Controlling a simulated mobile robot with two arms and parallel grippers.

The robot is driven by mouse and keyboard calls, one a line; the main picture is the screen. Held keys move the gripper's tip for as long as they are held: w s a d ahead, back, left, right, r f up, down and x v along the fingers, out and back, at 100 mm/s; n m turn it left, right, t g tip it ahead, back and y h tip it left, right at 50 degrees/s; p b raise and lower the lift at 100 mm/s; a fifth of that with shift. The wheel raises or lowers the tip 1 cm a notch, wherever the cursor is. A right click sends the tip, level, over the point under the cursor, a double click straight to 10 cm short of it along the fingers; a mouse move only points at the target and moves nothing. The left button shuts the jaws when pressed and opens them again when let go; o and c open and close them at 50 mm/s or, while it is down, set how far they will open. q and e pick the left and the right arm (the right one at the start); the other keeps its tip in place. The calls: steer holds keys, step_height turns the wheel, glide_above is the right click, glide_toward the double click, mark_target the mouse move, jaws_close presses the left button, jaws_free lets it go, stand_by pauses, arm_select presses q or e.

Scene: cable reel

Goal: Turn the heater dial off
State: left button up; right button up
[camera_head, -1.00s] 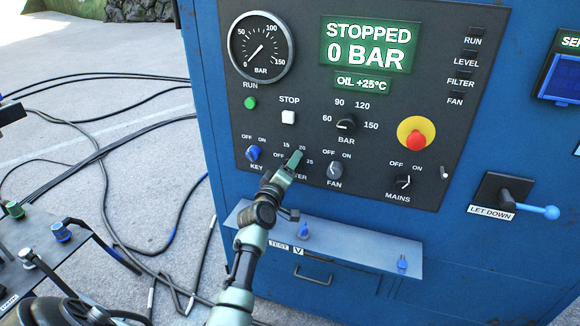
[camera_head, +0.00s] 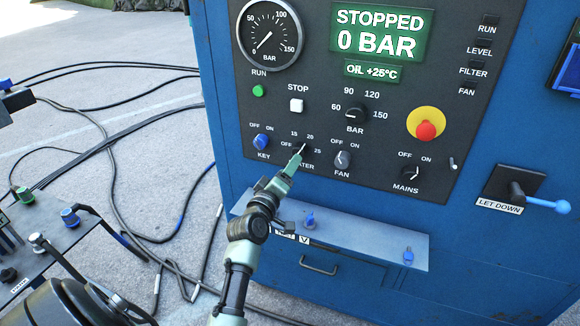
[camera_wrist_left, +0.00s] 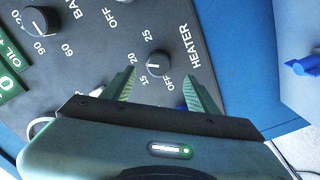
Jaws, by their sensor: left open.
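The heater dial is a small black round knob (camera_wrist_left: 158,62) in the left wrist view, ringed by OFF, 15, 20 and 25. Its exact setting is too small to read surely. My left gripper (camera_wrist_left: 160,92) is open and empty, its green fingers on either side of the dial's lower edge in that view, apart from the knob. In the head view my left gripper (camera_head: 292,167) reaches up to the dial from below and partly covers it and its label.
The blue key switch (camera_head: 261,141) is left of the dial and the fan switch (camera_head: 342,160) right of it. A grey shelf (camera_head: 365,240) with blue knobs juts out below. The red stop button (camera_head: 426,131) and let-down lever (camera_head: 540,203) are farther right.

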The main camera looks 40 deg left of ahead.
mark_target(300, 151)
arm_select(q)
steer(key=w+a+m+p, duration=0.1)
steer(key=w+m+p, duration=0.2)
steer(key=m, duration=1.6)
steer(key=w, duration=0.4)
steer(key=shift+w+a+r+m, duration=0.15)
steer(key=shift+a+m, duration=0.2)
steer(key=shift+m, duration=0.05)
jaws_close()
steer(key=shift+n, duration=0.3)
steer(key=n+p, duration=0.1)
steer(key=n, duration=1)
steer(key=shift+p, duration=0.35)
